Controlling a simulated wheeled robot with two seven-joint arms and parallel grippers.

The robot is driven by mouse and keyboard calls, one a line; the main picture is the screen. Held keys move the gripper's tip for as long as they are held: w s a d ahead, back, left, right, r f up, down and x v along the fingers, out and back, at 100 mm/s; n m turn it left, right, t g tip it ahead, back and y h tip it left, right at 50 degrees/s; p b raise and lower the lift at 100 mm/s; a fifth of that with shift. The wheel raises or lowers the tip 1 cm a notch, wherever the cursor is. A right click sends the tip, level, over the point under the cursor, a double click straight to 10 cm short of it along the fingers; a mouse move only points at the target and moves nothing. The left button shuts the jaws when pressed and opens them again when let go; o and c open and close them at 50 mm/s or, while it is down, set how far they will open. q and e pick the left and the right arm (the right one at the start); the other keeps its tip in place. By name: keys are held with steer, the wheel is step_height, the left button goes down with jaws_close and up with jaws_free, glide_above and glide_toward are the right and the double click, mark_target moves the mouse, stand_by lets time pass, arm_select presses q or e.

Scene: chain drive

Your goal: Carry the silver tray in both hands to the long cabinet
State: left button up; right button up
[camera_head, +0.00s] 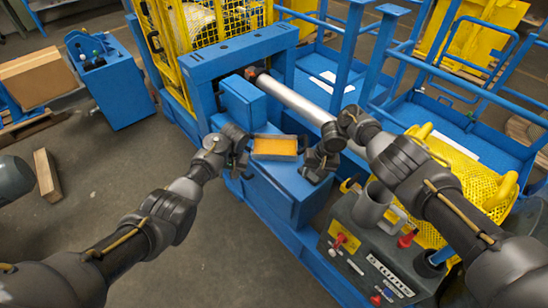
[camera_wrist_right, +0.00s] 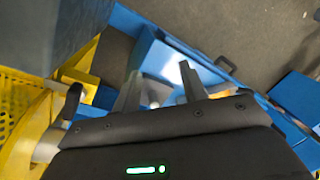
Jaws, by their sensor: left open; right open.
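A small tray with a grey rim and an orange-yellow inside (camera_head: 275,147) sits on a blue block-like surface (camera_head: 288,187) in the middle of the head view. It is the only thing there that looks like the silver tray. My left gripper (camera_head: 240,160) is open close to the tray's left end. My right gripper (camera_head: 318,165) is open close to its right end. Whether either touches the tray I cannot tell. In the right wrist view my right gripper's two fingers (camera_wrist_right: 160,92) stand apart, with blue surfaces beyond. I cannot tell which thing is the long cabinet.
A grey cylinder (camera_head: 300,101) runs through the blue frame behind the tray. A grey control box (camera_head: 362,258) stands at the lower right, by a yellow mesh guard (camera_head: 455,175). Bare floor lies between.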

step_height(320, 180, up, 12)
steer(key=d, duration=0.2)
steer(key=shift+s+f, duration=0.15)
steer(key=shift+s, duration=0.1)
stand_by(0.5)
steer(key=shift+d, duration=0.1)
